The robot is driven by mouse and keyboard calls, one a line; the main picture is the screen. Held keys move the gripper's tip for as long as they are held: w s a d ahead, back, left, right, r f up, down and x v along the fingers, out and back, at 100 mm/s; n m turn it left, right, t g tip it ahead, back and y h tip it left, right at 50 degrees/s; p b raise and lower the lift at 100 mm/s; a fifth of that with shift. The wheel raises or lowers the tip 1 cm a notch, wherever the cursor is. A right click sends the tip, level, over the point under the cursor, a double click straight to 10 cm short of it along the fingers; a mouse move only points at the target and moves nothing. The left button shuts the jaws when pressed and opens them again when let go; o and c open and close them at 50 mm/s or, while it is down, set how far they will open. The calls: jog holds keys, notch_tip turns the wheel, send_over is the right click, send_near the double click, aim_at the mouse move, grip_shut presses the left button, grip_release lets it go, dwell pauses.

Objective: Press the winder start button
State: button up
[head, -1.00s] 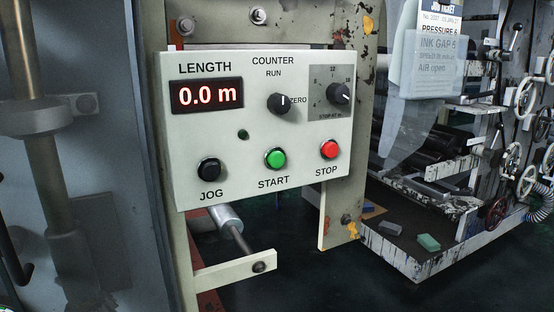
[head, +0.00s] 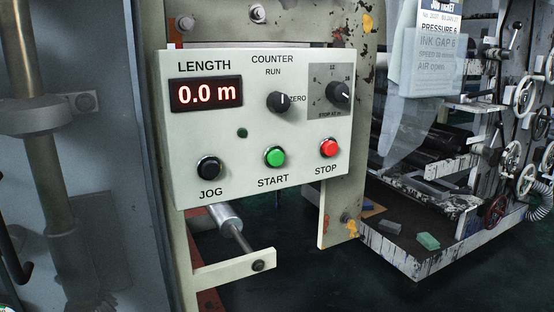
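The winder control panel (head: 215,135) is a pale box facing me in the head view. Its green START button (head: 274,156) sits low in the middle, between the black JOG button (head: 208,168) on the left and the red STOP button (head: 328,148) on the right. The LENGTH display (head: 206,94) reads 0.0 m in red. A small lamp (head: 242,133) above START looks dark green. Nothing covers or touches the START button. My gripper is not in view.
The black COUNTER knob (head: 278,102) and the stop-length dial (head: 338,92) are above the buttons. A bracket with a roller end (head: 228,222) juts out below the panel. A press with handwheels (head: 524,92) stands at right. Space before the panel looks clear.

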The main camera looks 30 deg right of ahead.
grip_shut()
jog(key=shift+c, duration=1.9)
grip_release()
